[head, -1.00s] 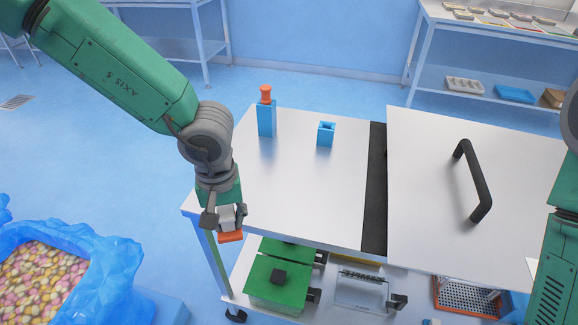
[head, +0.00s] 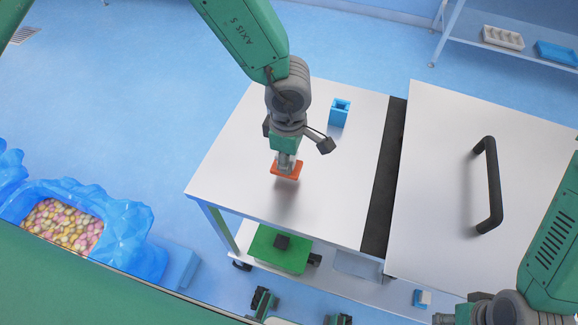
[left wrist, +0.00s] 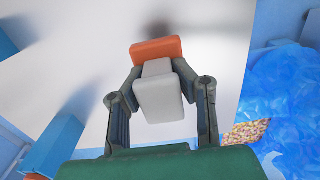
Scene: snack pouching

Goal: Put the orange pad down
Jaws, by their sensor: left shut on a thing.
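The orange pad (head: 286,170) hangs from my left gripper (head: 287,158) over the left part of the pale tabletop (head: 235,165). A dark shadow lies on the top just below it, and a gap seems to remain. In the left wrist view, the gripper (left wrist: 160,90) is shut on a pale grey block (left wrist: 161,92). The orange pad (left wrist: 156,49) is at that block's far end.
A blue open-topped holder (head: 340,112) stands behind and right of the pad. A black strip and a lid with a black handle (head: 488,185) are on the right. The tabletop around the pad is clear.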

